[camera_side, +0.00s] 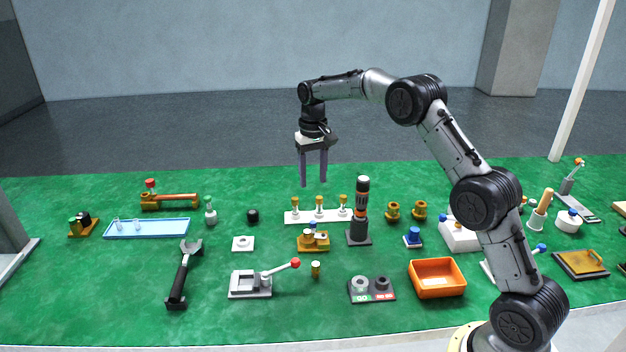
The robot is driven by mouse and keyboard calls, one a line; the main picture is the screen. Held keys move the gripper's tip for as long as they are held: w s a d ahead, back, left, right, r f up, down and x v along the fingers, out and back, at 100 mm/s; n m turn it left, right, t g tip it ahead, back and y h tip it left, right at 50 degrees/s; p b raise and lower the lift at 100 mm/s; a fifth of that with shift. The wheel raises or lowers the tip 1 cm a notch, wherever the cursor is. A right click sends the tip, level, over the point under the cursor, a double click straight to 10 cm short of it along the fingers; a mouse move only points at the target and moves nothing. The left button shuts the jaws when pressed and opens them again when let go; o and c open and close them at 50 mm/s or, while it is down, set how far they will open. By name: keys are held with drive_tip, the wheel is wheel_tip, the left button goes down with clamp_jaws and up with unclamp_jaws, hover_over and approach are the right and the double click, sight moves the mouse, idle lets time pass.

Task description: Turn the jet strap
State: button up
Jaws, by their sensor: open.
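My gripper (313,183) hangs open and empty above the table, fingers pointing down. It is above and behind the white strip (292,217) that carries several small gold-topped pieces. I cannot tell for sure which thing is the jet strap. A small brass fixture (313,241) stands in front of the strip, apart from the gripper. A longer orange-brown fixture (170,202) with a red knob lies at the back left. Details of both are too small to read.
An upright dark tool with an orange band (361,208) stands right of the strip. A wrench (183,275), a grey lever press (252,283), a blue tray (147,229) and an orange bin (437,278) are spread around. My arm hides part of the right side.

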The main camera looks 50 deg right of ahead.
sight(313, 222)
wheel_tip(313, 222, down, 14)
drive_tip(key=m, duration=0.4)
drive_tip(key=shift+m, duration=0.3)
idle(0.4)
drive_tip(key=shift+c, duration=0.4)
clamp_jaws()
